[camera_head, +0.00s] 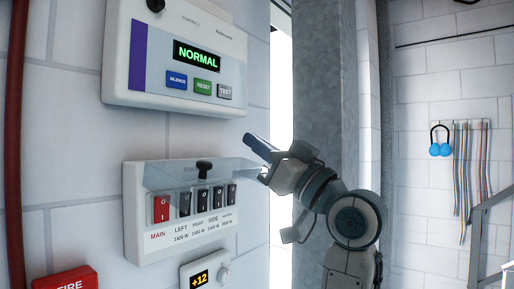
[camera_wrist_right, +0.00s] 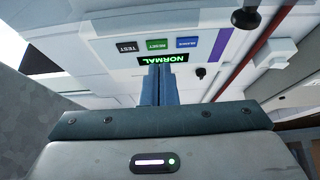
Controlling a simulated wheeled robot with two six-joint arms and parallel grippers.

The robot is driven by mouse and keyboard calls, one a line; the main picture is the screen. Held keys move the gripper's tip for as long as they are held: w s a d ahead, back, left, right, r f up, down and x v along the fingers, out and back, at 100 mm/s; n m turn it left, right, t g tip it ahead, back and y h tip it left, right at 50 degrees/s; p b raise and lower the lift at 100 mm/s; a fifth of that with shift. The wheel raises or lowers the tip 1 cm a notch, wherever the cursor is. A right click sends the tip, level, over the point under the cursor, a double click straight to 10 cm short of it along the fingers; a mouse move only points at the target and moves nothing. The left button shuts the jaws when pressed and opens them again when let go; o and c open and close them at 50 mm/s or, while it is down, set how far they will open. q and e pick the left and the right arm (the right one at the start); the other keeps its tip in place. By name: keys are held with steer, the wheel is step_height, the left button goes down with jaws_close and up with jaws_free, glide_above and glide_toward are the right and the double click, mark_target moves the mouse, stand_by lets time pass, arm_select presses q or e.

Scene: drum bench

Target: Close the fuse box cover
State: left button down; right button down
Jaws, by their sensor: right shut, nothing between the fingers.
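The fuse box (camera_head: 133,225) is a white wall unit with a red MAIN switch (camera_head: 161,209) and several black switches. Its clear bluish cover (camera_head: 235,168) is raised and juts out from the wall above the switches, with a black knob (camera_head: 204,166) on it. The switches below are uncovered. My right gripper (camera_head: 250,138) is shut and empty, to the right of the cover and slightly above it. Its blue fingers (camera_wrist_right: 158,85) are together in the wrist view, where a dark knob (camera_wrist_right: 200,72) shows beside them. My left gripper is not in view.
An alarm panel (camera_head: 120,60) reading NORMAL hangs above the fuse box. A small white dial unit (camera_head: 190,280) and a red FIRE box (camera_head: 66,282) are below. A grey metal post (camera_head: 325,80) stands behind my right arm. A red pipe (camera_head: 15,150) runs down the left.

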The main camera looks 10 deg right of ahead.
steer(key=f, duration=0.1)
steer(key=f+p, duration=0.1)
steer(key=f, duration=0.1)
steer(key=shift+w+a+f, duration=0.1)
steer(key=shift+w+f, duration=0.1)
steer(key=shift+f, duration=0.1)
